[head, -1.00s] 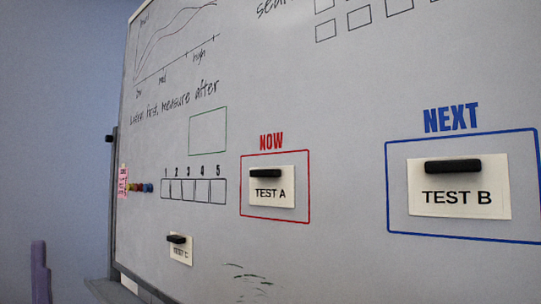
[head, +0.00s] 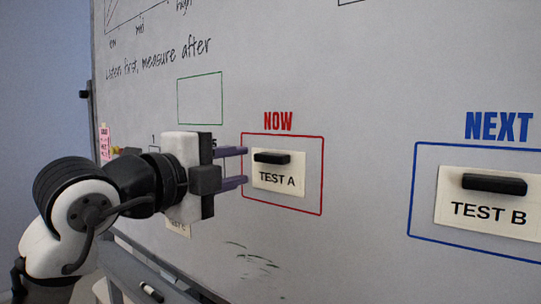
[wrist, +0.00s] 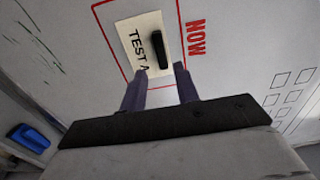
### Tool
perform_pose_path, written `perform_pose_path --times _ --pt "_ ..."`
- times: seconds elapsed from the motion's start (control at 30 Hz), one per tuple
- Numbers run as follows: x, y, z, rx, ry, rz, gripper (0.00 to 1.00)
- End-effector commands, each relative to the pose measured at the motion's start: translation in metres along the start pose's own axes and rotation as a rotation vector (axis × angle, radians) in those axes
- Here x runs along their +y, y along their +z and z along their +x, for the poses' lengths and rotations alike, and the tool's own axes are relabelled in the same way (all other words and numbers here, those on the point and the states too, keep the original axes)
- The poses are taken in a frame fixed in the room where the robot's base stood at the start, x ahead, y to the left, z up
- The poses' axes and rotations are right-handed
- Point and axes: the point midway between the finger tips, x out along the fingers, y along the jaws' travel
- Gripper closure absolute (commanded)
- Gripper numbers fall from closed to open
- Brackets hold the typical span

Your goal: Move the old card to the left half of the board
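The TEST A card (head: 279,188), cream with a black bar handle (head: 271,158), is on the whiteboard inside the red NOW box. It also shows in the wrist view (wrist: 134,36). The TEST B card (head: 490,223) has a similar handle and is in the blue NEXT box at right. The TEST C card (head: 178,229) is at lower left, mostly hidden behind my gripper. My gripper (head: 245,167) is open and empty, its purple fingers one above the other at the left edge of the NOW box. In the wrist view its fingertips (wrist: 161,71) point toward TEST A's handle, short of it.
The whiteboard (head: 350,130) carries an empty green box (head: 200,101) left of NOW; a numbered row is mostly hidden behind my gripper. A tray (head: 150,270) with a marker (head: 151,292) runs below. In the wrist view a blue object (wrist: 28,137) is at lower left.

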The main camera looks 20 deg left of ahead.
Motion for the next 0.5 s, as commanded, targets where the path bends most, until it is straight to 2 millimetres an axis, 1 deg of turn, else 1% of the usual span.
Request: perform_pose_path --times 0.03,0.3,0.5 --pt "-0.001 -0.001 0.008 0.001 0.001 0.0 0.69" --pt "-0.001 -0.001 0.047 0.004 -0.003 0.0 0.69" --pt "-0.001 -0.001 0.065 0.002 -0.003 -0.002 0.69"
